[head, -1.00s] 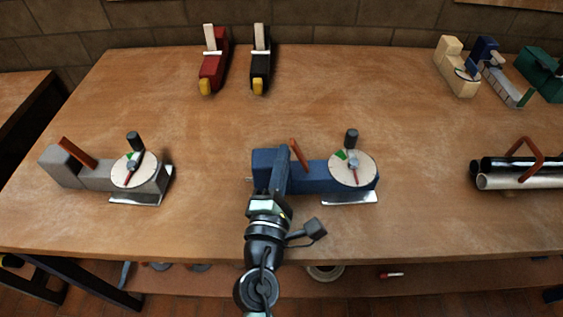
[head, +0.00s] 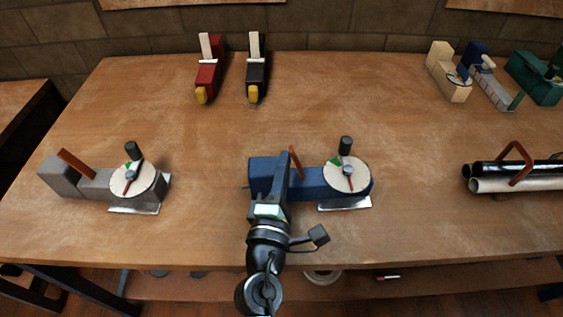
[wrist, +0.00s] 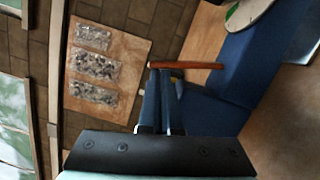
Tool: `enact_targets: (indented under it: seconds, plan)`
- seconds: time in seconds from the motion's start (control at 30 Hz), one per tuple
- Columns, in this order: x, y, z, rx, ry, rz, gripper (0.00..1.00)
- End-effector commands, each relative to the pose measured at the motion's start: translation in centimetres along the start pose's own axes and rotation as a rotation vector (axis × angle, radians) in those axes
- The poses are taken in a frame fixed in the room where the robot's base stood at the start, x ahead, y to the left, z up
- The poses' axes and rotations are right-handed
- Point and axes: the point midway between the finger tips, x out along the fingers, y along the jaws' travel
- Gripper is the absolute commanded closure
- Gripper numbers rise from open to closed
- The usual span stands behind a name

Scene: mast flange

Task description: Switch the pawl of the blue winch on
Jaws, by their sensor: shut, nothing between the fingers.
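The blue winch (head: 318,182) lies along the middle of the bench, with a white dial (head: 346,173) and black crank knob (head: 346,145) at its right end. Its pawl, a red-brown lever (head: 295,161), stands up steeply with its top leaning slightly left. My gripper (head: 283,165) is shut and empty, just left of the lever, and hides part of the winch's left end. In the wrist view the pawl lever (wrist: 190,65) crosses at the tips of my gripper (wrist: 160,72). I cannot tell whether they touch. The blue body (wrist: 208,108) is right of the fingers.
A grey winch (head: 90,185) with its own red-brown lever stands to the left. Black and white pipes (head: 515,182) with a red-brown handle lie right. A red block (head: 208,82) and a black block (head: 257,78) stand behind. Bench space between them is clear.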

Motion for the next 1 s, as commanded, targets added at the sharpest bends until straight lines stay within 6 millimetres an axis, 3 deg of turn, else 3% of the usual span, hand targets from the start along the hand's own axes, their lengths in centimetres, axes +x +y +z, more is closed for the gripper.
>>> enact_targets:
  seconds: [0.6, 1.0]
  plan:
    - [0.9, 0.8, 3.8, 0.436, -0.003, -0.11, 1.0]
    - [0.9, 0.4, 3.6, 0.438, -0.001, -0.11, 1.0]
